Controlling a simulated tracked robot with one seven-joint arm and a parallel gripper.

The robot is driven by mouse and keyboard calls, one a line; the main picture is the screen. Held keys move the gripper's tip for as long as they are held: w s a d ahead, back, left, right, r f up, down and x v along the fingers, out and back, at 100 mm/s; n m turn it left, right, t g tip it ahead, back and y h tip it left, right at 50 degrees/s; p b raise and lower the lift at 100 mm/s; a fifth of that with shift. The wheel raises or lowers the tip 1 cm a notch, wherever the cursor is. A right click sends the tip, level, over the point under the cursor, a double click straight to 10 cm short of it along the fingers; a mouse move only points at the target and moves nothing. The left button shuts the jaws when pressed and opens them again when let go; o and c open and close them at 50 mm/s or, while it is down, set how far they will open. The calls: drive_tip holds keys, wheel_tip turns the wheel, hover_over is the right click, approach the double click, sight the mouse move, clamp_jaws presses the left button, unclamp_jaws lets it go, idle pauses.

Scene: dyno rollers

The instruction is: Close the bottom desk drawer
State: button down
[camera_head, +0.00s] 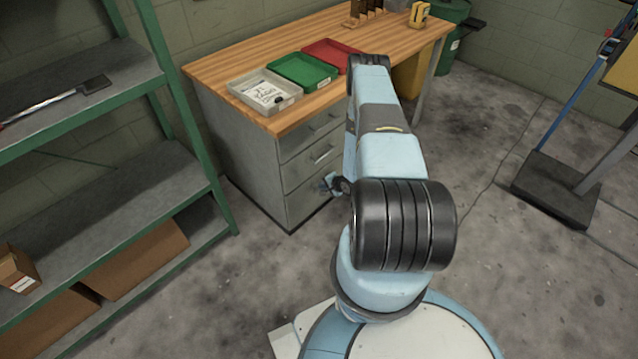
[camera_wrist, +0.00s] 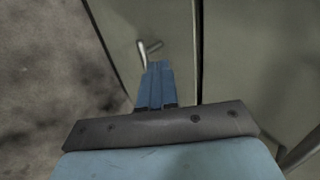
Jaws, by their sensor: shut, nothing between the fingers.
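The grey desk pedestal (camera_head: 245,160) has a stack of drawers under the wooden top. The bottom drawer (camera_head: 303,203) is the lowest front, just above the floor, and looks about flush with the fronts above it. A small gap cannot be ruled out. My gripper (camera_head: 328,184) is at the bottom drawer's front, partly hidden by my arm. In the wrist view my gripper (camera_wrist: 155,68) is shut and empty, its blue fingertips beside the metal handle on the bottom drawer front (camera_wrist: 180,62). I cannot tell whether they touch. A dark seam separates this front from the one beside it.
On the desktop (camera_head: 225,68) stand a grey tray (camera_head: 262,105), a green tray (camera_head: 303,70) and a red tray (camera_head: 328,50). A green metal shelf (camera_head: 185,130) stands close on the left. A dark-based stand (camera_head: 552,190) is at right. The floor between is clear.

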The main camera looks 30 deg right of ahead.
drive_tip(key=v, duration=0.9)
drive_tip(key=shift+r, duration=0.15)
drive_tip(key=shift+s, duration=0.1)
